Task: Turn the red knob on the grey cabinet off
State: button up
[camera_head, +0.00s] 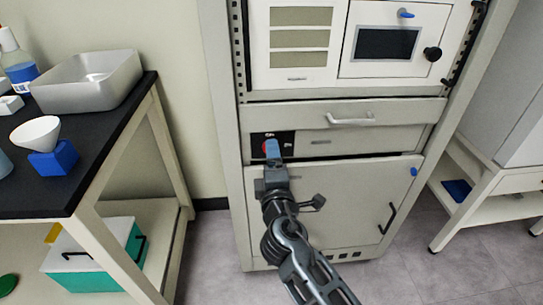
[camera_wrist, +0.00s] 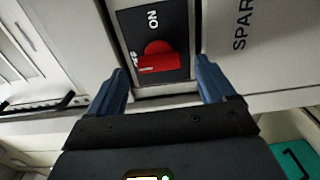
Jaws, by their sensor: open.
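The red knob (camera_wrist: 158,58) sits on a black plate on the front of the grey cabinet (camera_head: 300,205). In the wrist view the plate carries the word ON and a second label partly hidden by the knob. My gripper (camera_wrist: 160,88) is open, with one blue finger on each side below the knob in that view, and nothing is between the fingers. The knob stands just beyond the fingertips; I cannot tell if they touch it. In the head view my gripper (camera_head: 271,148) covers part of the plate, and a little of the red knob (camera_head: 265,147) shows beside it.
A black-topped bench (camera_head: 70,195) with a metal tray (camera_head: 88,95) and a white funnel (camera_head: 36,132) stands to the left. The cabinet has a drawer handle (camera_head: 350,121) and a lower door handle (camera_head: 388,218). A white shelf stand (camera_head: 480,190) is at the right.

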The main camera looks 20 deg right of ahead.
jog(key=v, duration=0.5)
jog(key=shift+s, duration=0.1)
jog(key=shift+f, duration=0.1)
jog(key=s+f+m+g+y, duration=0.15)
jog(key=s+f, duration=0.25)
jog(key=s, duration=0.7)
jog(key=s+f+m+g+y, duration=0.1)
jog(key=s+f+m+y, duration=0.25)
jog(key=s, duration=0.65)
jog(key=s+r+m, duration=0.1)
jog(key=s+m, duration=0.2)
jog(key=s, duration=0.7)
jog(key=s+d+r+m, duration=0.2)
jog(key=s+r+m, duration=0.4)
jog(key=s+r, duration=0.55)
notch_tip(320, 180, up, 13)
jog(key=p, duration=1.3)
jog(key=shift+s+m+y+p, duration=0.15)
jog(key=shift+m+y+p, duration=0.15)
jog(key=shift+p, duration=0.05)
jog(key=shift+d, duration=0.1)
